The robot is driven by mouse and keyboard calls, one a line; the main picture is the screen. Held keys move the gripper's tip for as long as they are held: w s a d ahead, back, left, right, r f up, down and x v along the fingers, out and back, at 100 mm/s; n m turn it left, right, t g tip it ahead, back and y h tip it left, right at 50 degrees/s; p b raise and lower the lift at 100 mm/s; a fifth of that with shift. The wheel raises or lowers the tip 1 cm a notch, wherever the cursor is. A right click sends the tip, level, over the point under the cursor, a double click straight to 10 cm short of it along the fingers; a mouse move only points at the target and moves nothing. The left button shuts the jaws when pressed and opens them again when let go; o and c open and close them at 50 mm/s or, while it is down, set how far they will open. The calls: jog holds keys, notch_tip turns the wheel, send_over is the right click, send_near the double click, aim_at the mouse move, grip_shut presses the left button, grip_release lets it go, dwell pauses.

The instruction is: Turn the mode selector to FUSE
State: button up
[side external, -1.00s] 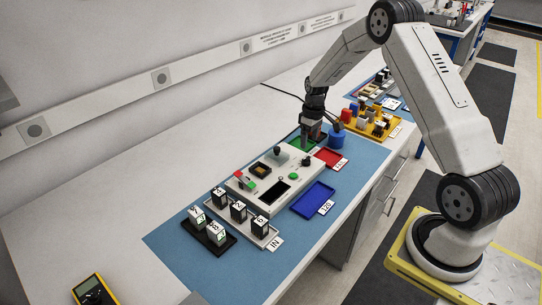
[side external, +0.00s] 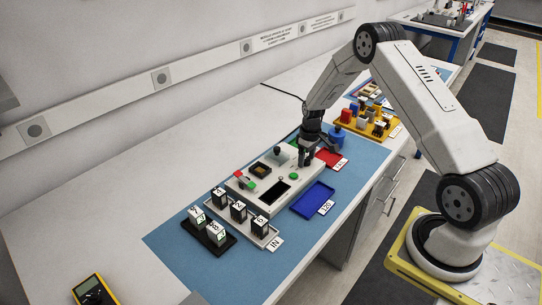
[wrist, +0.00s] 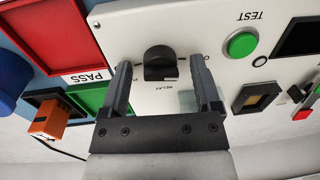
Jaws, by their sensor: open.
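The mode selector is a black knob (wrist: 160,66) on the pale panel (wrist: 135,30), with the word RELAY printed beside it in the wrist view. Other markings around it are partly covered by my fingers. I cannot read its pointer direction surely. My gripper (wrist: 160,62) is open, with one finger on each side of the knob and a visible gap on both sides. In the side external view my gripper (side external: 306,160) is over the far right end of the panel (side external: 238,184) and hides the knob.
A green TEST button (wrist: 241,43), a dark screen (wrist: 300,38) and a square socket (wrist: 257,96) are on the panel. A red tray (wrist: 55,28), a green tray (wrist: 88,97) and an orange block (wrist: 48,119) lie beside it. A blue tray (side external: 312,199) sits in front.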

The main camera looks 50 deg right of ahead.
grip_shut()
jog(key=shift+m, duration=0.4)
jog(key=m, duration=0.3)
jog(key=shift+m+t, duration=0.3)
jog(key=shift+m, duration=1.7)
jog(key=shift+s+d, duration=0.1)
grip_release()
